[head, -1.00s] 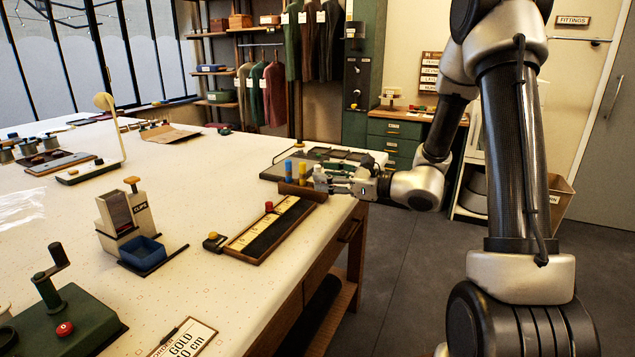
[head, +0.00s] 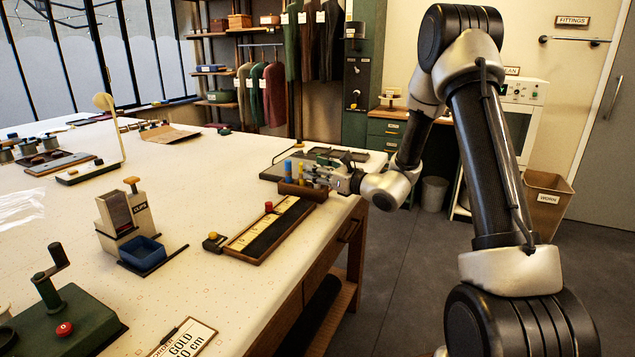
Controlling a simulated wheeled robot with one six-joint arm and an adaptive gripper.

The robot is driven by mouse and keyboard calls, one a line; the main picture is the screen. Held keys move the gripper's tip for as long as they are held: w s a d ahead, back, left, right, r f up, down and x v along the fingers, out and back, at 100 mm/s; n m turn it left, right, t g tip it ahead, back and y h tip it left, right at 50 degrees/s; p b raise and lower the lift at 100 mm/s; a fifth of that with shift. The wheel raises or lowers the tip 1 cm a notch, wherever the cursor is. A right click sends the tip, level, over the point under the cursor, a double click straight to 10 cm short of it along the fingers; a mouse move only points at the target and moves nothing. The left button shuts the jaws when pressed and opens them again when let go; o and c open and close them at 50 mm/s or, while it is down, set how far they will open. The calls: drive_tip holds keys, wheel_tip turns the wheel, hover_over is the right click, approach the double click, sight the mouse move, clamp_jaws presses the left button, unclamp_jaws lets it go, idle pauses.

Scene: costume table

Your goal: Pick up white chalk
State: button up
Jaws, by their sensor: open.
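A small brown wooden block (head: 303,190) stands near the right edge of the table and holds upright coloured chalk sticks. A blue and yellow stick (head: 288,170) shows at its left end. A small pale stick (head: 301,172) shows to the right of it, probably the white chalk. My gripper (head: 314,173) is open and sits level with the stick tops at the block's right half. The fingers hide part of the block. I cannot tell whether a finger touches or straddles the pale stick.
A measuring tray (head: 258,236) with a red knob lies in front of the block. A flat dark-framed board (head: 362,155) lies behind my gripper. A clips dispenser (head: 124,216) with a blue bin stands to the left. The table's right edge is close by.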

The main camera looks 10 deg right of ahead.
clamp_jaws()
